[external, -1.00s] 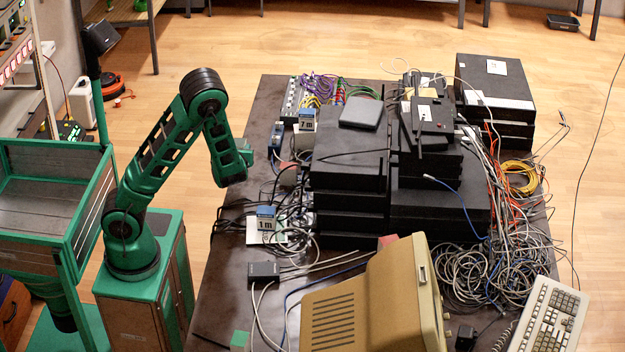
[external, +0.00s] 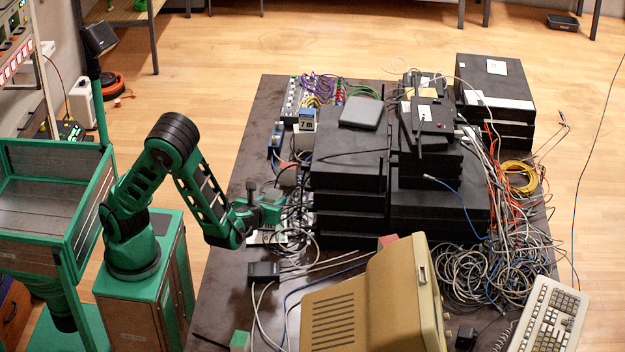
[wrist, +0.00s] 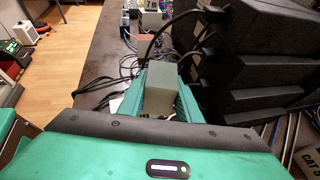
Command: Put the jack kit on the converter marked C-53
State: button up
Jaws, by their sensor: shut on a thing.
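My gripper (external: 268,211) is low over the left part of the dark table, left of the black stack. In the wrist view its green fingers (wrist: 160,86) are shut on a grey box (wrist: 158,102), one on each side. The held box's label is hidden, so I cannot tell whether it is the jack kit. It is where a box labelled 1 m stood. A black cabled device (external: 263,271) lies nearer the table's front, and a blue device (external: 277,136) lies farther back. No mark C-53 can be read on either.
A box labelled 7 m (external: 306,125) stands behind my gripper. Stacked black units (external: 348,197) rise close on the right, with loose cables (wrist: 110,84) around. A beige monitor (external: 350,310) fills the front. The table's left strip (external: 238,180) is mostly clear.

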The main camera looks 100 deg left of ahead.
aim_at(264, 268)
jog(key=shift+m+t, duration=0.8)
jog(key=shift+t, duration=0.1)
jog(key=d, duration=1.7)
jog(key=shift+s+r, duration=0.3)
jog(key=shift+r, duration=0.1)
jog(key=shift+s+d+f, duration=0.1)
jog(key=shift+f, duration=3.9)
jog(key=o, duration=1.1)
jog(key=shift+f, duration=0.1)
